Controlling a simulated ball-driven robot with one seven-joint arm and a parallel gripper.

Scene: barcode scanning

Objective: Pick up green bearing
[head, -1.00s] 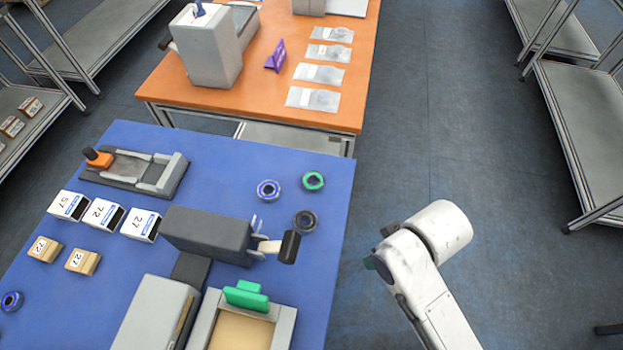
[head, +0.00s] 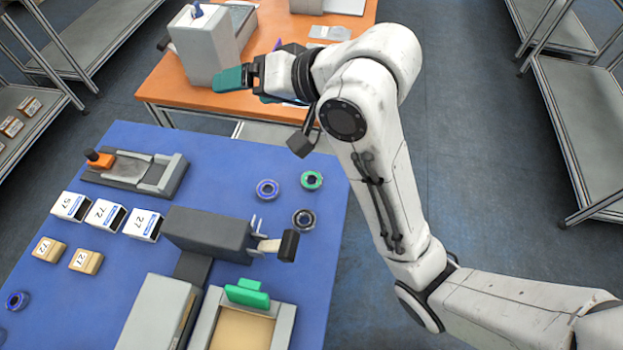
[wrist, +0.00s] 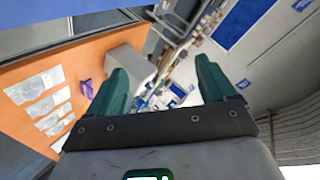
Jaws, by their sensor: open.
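The green bearing (head: 312,180) is a small ring lying flat near the far right corner of the blue table (head: 240,150). My gripper (head: 231,78) has green fingers and is raised over the gap between the blue and orange tables, beyond the bearing and to its left. In the wrist view my gripper (wrist: 160,95) is open with nothing between its fingers. The wrist camera faces the orange table and the room, and I cannot make out the green bearing there.
A blue-purple bearing (head: 267,189) lies left of the green one, and a dark bearing (head: 303,219) lies just in front. A dark grey machine (head: 208,232) stands nearby. The orange table (head: 270,35) carries a grey machine (head: 203,45). Boxes line the left side.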

